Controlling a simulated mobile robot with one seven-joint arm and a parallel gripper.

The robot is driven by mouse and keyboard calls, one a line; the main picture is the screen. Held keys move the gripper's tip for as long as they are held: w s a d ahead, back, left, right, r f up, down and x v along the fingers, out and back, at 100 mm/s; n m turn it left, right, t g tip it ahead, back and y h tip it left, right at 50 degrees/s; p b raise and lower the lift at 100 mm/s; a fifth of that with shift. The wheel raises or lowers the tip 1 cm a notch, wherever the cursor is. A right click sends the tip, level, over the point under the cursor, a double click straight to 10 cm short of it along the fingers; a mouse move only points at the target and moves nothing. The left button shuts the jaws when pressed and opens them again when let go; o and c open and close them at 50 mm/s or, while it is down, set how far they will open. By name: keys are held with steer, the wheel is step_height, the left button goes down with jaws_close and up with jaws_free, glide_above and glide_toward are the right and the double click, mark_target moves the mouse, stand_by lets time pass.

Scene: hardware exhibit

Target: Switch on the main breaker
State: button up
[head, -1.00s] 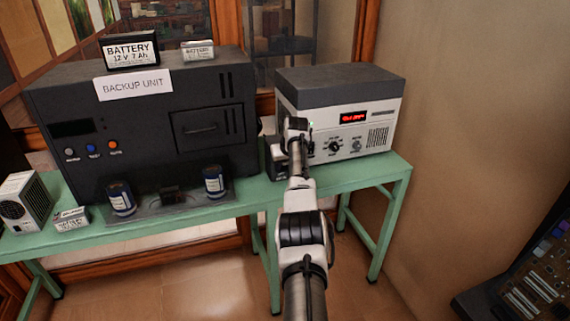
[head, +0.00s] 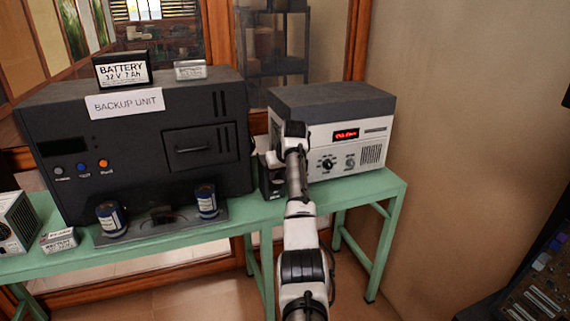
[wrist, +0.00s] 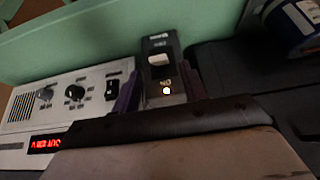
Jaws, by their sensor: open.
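The breaker (wrist: 158,44) is a small black box with a white toggle (wrist: 160,60), an upside-down "ON" label and a bright white spot near that label in the wrist view. In the head view the black box (head: 270,181) stands on the green bench between the two large units, partly hidden by my arm. My gripper (wrist: 157,82) is open, its purple fingers on either side of the breaker's lower part in the wrist view. It holds nothing. I cannot tell whether the fingers touch the box. In the head view my gripper (head: 272,160) is small and partly hidden.
The dark backup unit (head: 140,150) stands left on the green bench (head: 345,190), with batteries on top and blue cylinders (head: 207,202) in front. A white-fronted unit (head: 350,150) with a red display and knobs stands close on the right.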

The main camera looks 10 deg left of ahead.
steer(key=b+v, duration=0.1)
steer(key=v, duration=0.6)
steer(key=shift+s+r, duration=0.2)
steer(key=shift+r, duration=0.15)
steer(key=shift+d, duration=0.1)
